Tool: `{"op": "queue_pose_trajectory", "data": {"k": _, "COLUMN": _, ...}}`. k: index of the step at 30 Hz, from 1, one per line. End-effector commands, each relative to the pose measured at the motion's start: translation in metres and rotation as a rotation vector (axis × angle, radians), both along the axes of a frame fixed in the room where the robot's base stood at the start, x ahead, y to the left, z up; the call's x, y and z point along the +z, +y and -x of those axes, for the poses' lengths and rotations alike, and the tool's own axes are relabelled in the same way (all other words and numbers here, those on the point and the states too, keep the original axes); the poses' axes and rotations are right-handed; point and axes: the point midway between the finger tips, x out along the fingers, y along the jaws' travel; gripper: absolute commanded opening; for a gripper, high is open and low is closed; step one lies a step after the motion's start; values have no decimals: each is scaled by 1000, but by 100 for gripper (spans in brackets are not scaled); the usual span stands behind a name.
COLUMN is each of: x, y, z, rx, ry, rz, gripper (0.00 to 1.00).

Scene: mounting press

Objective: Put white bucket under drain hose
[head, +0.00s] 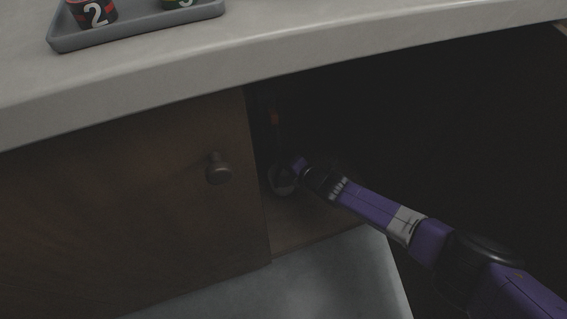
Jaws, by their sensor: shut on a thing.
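My purple arm reaches into the dark open cabinet under the counter. My gripper (294,168) is at the arm's far end, low inside the cabinet just right of the closed door's edge. A small pale rounded thing, likely the white bucket (281,181), shows at the gripper, and the gripper seems shut on its upper part. The bucket is small and dim, so I cannot tell whether it touches the cabinet floor. I cannot make out the drain hose clearly.
A brown cabinet door (130,200) with a round knob (219,169) covers the left side. The pale countertop (300,50) overhangs above. A grey tray (140,33) with numbered cups stands on it. The cabinet's right side is too dark to read.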

Motion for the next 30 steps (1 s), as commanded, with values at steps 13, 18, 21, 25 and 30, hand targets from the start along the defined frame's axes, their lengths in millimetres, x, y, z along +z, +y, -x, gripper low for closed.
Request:
{"op": "queue_pose_trajectory", "data": {"k": 13, "x": -3, "y": 0, "z": 0, "rx": 0, "ry": 0, "rz": 0, "gripper": 23}}
{"op": "queue_pose_trajectory", "data": {"k": 18, "x": 2, "y": 0, "z": 0, "rx": 0, "ry": 0, "rz": 0, "gripper": 23}}
{"op": "queue_pose_trajectory", "data": {"k": 21, "x": 7, "y": -4, "z": 4, "rx": -2, "ry": 1, "rz": 0, "gripper": 23}}
{"op": "queue_pose_trajectory", "data": {"k": 25, "x": 15, "y": -10, "z": 13, "rx": -2, "ry": 2, "rz": 0, "gripper": 23}}
{"op": "queue_pose_trajectory", "data": {"k": 30, "x": 25, "y": -20, "z": 25, "rx": -2, "ry": 1, "rz": 0, "gripper": 23}}
